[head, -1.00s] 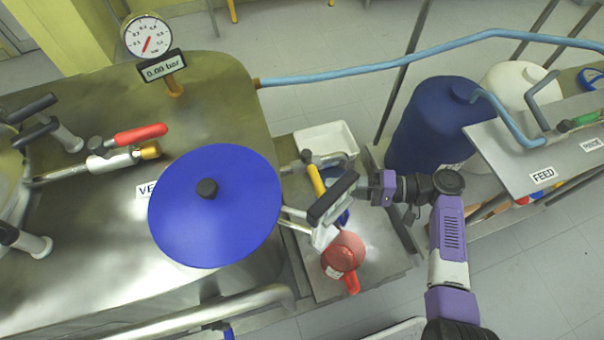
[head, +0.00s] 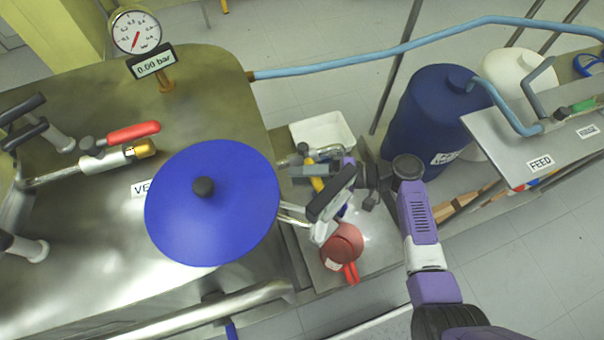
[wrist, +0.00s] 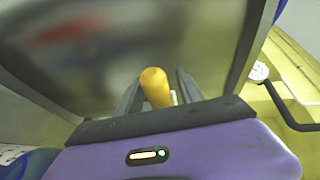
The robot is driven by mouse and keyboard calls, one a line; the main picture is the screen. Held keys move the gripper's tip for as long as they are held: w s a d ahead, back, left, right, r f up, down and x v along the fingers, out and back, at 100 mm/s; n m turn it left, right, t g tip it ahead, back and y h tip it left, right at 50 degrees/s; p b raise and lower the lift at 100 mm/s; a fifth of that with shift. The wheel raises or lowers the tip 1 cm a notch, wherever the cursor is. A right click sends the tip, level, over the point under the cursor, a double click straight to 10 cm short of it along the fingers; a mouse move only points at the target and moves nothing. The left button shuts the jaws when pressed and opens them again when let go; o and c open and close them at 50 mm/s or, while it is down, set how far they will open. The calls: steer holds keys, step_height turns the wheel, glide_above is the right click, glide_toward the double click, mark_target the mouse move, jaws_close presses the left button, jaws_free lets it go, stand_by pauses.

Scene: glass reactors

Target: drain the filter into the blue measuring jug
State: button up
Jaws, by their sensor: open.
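The yellow valve handle (head: 317,184) is on a steel outlet pipe at the side of the large steel vessel (head: 90,90). In the wrist view the yellow handle (wrist: 155,88) stands between my two open fingers. My gripper (wrist: 158,84) is around it, not closed on it. In the head view my gripper (head: 312,170) is partly hidden by the black-handled valve (head: 332,195). The blue measuring jug (head: 344,209) is mostly hidden below my gripper and that valve; only a bit of blue shows. Its fill cannot be seen.
A red jug (head: 343,246) stands on the low steel shelf (head: 375,240) below the black-handled valve. A white tray (head: 322,130) is behind. A large blue lid (head: 212,205) is at the left. A blue drum (head: 432,110) and a feed shelf (head: 520,140) stand right.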

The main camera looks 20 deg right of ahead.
steer(key=shift+c, duration=0.4)
jaws_close()
stand_by(0.9)
